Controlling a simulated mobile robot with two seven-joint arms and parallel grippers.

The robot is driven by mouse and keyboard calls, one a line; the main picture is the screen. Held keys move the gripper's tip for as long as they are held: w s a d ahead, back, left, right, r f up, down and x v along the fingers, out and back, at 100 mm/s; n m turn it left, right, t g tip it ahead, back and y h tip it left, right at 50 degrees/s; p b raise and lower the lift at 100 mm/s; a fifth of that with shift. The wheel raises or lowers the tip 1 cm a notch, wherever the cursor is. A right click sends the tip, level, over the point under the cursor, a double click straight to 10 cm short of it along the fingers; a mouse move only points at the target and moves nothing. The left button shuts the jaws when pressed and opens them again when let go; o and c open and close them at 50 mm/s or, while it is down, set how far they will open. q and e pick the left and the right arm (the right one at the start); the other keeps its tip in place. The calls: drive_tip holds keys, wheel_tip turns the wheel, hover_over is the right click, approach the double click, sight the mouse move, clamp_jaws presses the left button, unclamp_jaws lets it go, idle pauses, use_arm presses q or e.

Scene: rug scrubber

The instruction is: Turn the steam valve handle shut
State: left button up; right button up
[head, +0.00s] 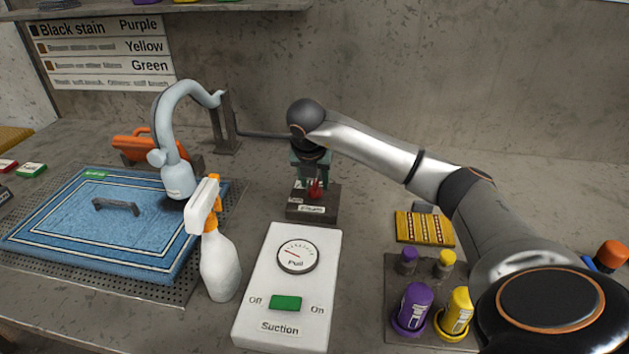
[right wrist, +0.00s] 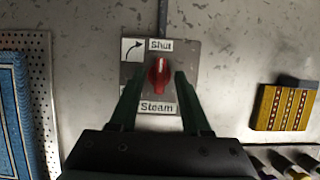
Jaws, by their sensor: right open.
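The red steam valve handle (head: 315,189) stands on a small dark box with a label on its front, near the middle of the bench. In the right wrist view the red handle (right wrist: 159,76) lies between the labels "Shut" above and "Steam" below, with a curved arrow to its upper left. It points roughly along the line between these labels. My right gripper (head: 311,180) is over the box, pointing down. In the right wrist view its two fingers (right wrist: 155,88) are open, one on each side of the handle, with gaps. My left gripper is not in view.
A white suction box (head: 318,270) with a gauge and green switch stands in front of the valve. A white spray bottle (head: 220,262) and blue rug (head: 150,235) are to the left. Capped bottles (head: 413,305) and a striped yellow pad (head: 425,229) are to the right.

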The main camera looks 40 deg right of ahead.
drive_tip(key=v, duration=1.2)
drive_tip(key=shift+r+p, duration=0.1)
drive_tip(key=shift+p, duration=0.2)
